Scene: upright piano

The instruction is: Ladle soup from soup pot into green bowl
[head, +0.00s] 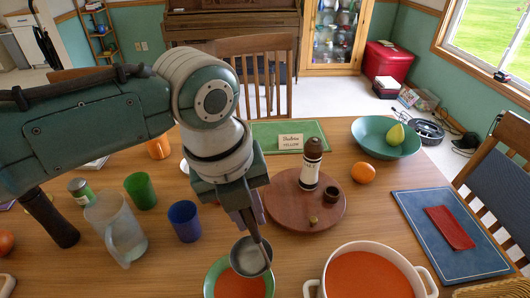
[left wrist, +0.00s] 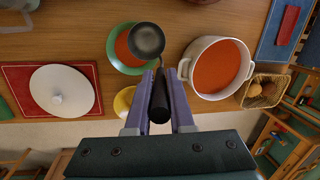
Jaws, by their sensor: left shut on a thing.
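My left gripper (head: 252,212) is shut on the dark handle of a ladle (head: 250,257); the handle also shows between the fingers in the left wrist view (left wrist: 158,98). The ladle's grey bowl hangs over the green bowl (head: 211,280), covering part of it. I see no soup in the ladle. The green bowl holds orange soup (head: 240,287) and also shows in the left wrist view (left wrist: 112,48). The white soup pot (head: 316,288), with orange soup (head: 366,277) inside, stands right of the green bowl; it shows in the left wrist view too (left wrist: 186,68). My right gripper is not in view.
A blue cup (head: 185,222), a green cup (head: 140,190) and a clear pitcher (head: 118,232) stand left of the bowl. A wicker basket (left wrist: 268,88) sits beside the pot.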

